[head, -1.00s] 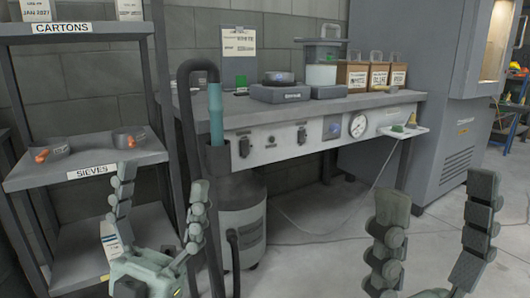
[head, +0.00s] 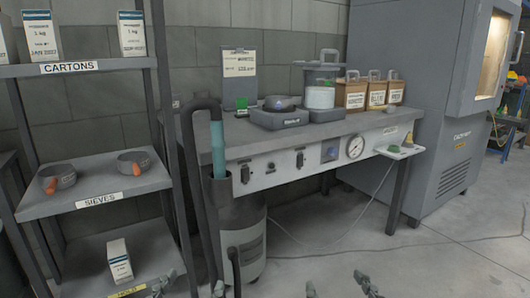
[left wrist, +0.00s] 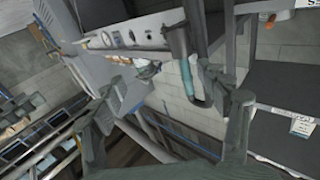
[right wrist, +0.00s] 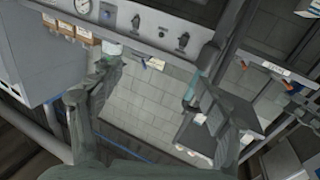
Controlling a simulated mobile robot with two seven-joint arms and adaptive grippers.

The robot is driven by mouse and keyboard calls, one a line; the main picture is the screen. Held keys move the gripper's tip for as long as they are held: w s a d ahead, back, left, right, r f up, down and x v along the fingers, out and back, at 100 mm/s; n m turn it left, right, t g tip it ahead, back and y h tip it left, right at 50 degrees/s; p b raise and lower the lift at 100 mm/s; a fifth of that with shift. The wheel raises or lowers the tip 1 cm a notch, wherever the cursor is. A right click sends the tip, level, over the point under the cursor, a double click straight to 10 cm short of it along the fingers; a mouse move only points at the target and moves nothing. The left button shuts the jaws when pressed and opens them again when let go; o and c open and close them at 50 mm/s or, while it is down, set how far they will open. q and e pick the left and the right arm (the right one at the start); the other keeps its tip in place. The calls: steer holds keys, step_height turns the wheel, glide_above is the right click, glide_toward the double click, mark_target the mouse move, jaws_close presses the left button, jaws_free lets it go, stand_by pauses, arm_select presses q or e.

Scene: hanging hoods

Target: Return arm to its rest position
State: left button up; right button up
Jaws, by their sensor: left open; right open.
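My left gripper (head: 190,287) shows only its fingertips at the bottom edge of the head view, in front of the lower shelf and vacuum. Its two fingers stand wide apart in the left wrist view (left wrist: 170,110), with nothing between them. My right gripper (head: 338,287) also shows only its fingertips at the bottom edge, over the floor before the bench. In the right wrist view (right wrist: 150,110) its fingers are spread and empty. Most of both arms is out of the head view.
A shelf rack at left holds cartons (head: 131,34), two sieves (head: 57,178) and a lower carton (head: 119,261). A vacuum canister (head: 241,235) stands beside the bench (head: 290,128). A grey cabinet (head: 440,150) stands at right. Floor (head: 400,260) before the bench is open, with a cable across it.

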arm_select(q)
steer(key=s+a+f+n+g+y+p, duration=0.1)
steer(key=s+a+f+g+y+p, duration=0.15)
steer(key=s+a+f+g, duration=0.4)
steer(key=s+a+f+g+y+p, duration=0.1)
steer(key=f+g+p, duration=0.2)
steer(key=f, duration=0.6)
arm_select(e)
steer(key=s+d+f+m+g+h, duration=0.1)
steer(key=s+d+f+g+h, duration=0.1)
steer(key=s+d+f+g, duration=0.45)
steer(key=s+d+f+g+h, duration=0.1)
steer(key=f+g+h, duration=0.15)
steer(key=f, duration=0.65)
arm_select(q)
steer(key=s+a+f+g+y+p, duration=0.1)
steer(key=s+a+f+g, duration=0.3)
steer(key=s, duration=0.5)
steer(key=shift+s+a+f+n+g+p, duration=0.25)
steer(key=shift+a+f+n+g+p, duration=0.1)
steer(key=shift+a+f+p, duration=0.35)
arm_select(e)
steer(key=s+d+f+g, duration=0.5)
steer(key=s, duration=0.4)
steer(key=shift+s+f+m, duration=0.25)
steer(key=shift+s+m, duration=0.05)
